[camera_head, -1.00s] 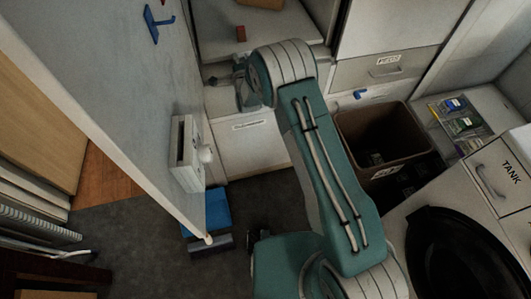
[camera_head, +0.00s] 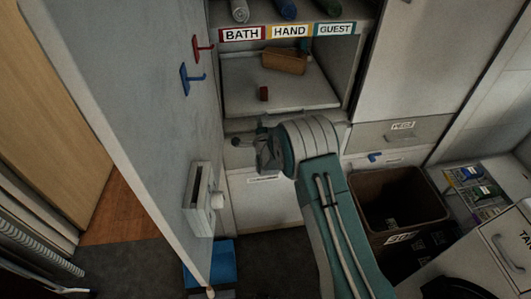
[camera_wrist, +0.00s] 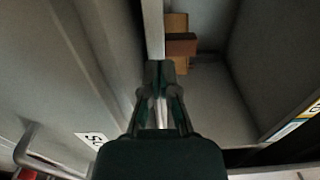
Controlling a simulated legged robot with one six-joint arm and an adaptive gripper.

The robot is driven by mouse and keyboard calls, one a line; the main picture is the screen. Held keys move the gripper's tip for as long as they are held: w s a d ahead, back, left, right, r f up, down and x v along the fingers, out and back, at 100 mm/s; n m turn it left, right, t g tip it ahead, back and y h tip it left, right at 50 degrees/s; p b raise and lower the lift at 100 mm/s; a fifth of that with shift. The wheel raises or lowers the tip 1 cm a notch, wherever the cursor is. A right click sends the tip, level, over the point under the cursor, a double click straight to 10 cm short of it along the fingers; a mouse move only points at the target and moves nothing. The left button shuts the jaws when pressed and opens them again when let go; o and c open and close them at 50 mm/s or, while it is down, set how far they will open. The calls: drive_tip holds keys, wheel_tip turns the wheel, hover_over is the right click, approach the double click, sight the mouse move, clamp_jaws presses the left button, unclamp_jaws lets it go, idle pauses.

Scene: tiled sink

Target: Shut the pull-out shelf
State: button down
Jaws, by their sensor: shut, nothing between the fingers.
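The pull-out shelf (camera_head: 310,92) is a pale grey board in the cubby under the BATH, HAND and GUEST labels. In the wrist view my gripper (camera_wrist: 160,72) is shut and empty, close to the pale shelf edge (camera_wrist: 153,25). The block (camera_wrist: 181,45) shows just beyond the fingers. Whether the fingers touch the shelf cannot be told.
An open grey door panel (camera_head: 140,120) with hooks and a white box (camera_head: 204,198) stands at left. A brown bin (camera_head: 400,205) stands at right below a drawer (camera_head: 400,133). A blue object (camera_head: 222,262) lies on the floor.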

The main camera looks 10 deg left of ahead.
drive_tip(key=shift+s+d, duration=0.15)
drive_tip(key=shift+s, duration=0.4)
drive_tip(key=v, duration=0.9)
drive_tip(key=shift+s, duration=0.25)
drive_tip(key=s+d+r+n+g+h, duration=0.1)
drive_tip(key=s+d+r+n+g, duration=0.25)
drive_tip(key=d+r, duration=0.45)
drive_tip(key=s+d+r+n+g+h, duration=0.2)
drive_tip(key=s+d+r+n, duration=0.25)
drive_tip(key=r, duration=0.75)
drive_tip(key=s+d+r+n+g, duration=0.1)
drive_tip(key=s+d+n+g, duration=0.1)
drive_tip(key=s, duration=0.7)
drive_tip(key=s+d+r+n+g+h, duration=0.1)
drive_tip(key=s+d+r+n+g, duration=0.1)
drive_tip(key=s+d, duration=0.3)
drive_tip(key=s+d+r+n+g+h, duration=0.1)
drive_tip(key=s+d, duration=0.3)
drive_tip(key=s, duration=1)
drive_tip(key=shift+d+r+n+g, duration=0.2)
drive_tip(key=shift+r+n+g, duration=0.1)
drive_tip(key=shift+n+g, duration=0.5)
